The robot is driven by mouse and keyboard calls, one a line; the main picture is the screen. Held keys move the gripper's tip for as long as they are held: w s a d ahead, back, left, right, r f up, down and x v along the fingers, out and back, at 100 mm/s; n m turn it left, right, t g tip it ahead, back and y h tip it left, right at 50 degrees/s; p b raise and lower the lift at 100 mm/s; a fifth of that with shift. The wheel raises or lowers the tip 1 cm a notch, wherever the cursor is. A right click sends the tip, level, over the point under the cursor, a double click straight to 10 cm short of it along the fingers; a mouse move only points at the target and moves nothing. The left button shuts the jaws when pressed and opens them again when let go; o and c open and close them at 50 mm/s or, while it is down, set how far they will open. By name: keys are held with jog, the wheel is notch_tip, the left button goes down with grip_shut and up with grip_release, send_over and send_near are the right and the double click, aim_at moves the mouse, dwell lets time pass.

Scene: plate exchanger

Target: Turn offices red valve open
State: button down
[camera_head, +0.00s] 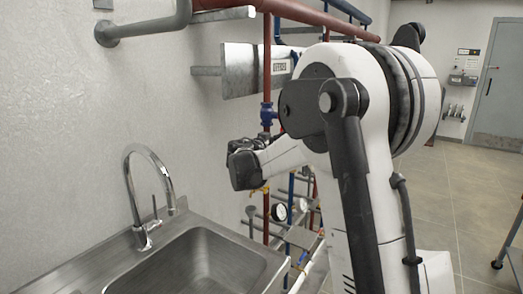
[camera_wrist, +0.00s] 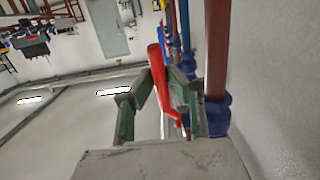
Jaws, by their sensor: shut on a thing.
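In the wrist view my gripper (camera_wrist: 164,84) has its green fingers closed on both sides of the red valve handle (camera_wrist: 156,58). The handle is long and slightly bent. It runs lengthwise between the fingers, beside a red pipe (camera_wrist: 216,50) with a blue fitting (camera_wrist: 216,116). In the head view the "OFFICES" sign (camera_head: 280,68) is on a grey plate on the wall, near a red pipe with a blue fitting (camera_head: 267,115). My arm covers the area beside it, and the red handle and my fingertips are hidden there.
A steel sink (camera_head: 205,262) with a tall faucet (camera_head: 135,190) is at the lower left. Gauges (camera_head: 279,212) and more pipes stand below my wrist. Overhead pipes (camera_head: 240,5) cross the top. The floor (camera_head: 455,195) at right is clear toward a grey door (camera_head: 500,85).

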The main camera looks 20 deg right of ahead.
jog(key=shift+w+d+t+h+b, duration=0.3)
jog(key=shift+d+t+h+b, duration=0.15)
jog(key=shift+h+b, duration=0.15)
jog(key=c, duration=1.7)
grip_release()
jog(key=shift+d, duration=0.1)
jog(key=v, duration=1.2)
jog(key=shift+w, duration=0.1)
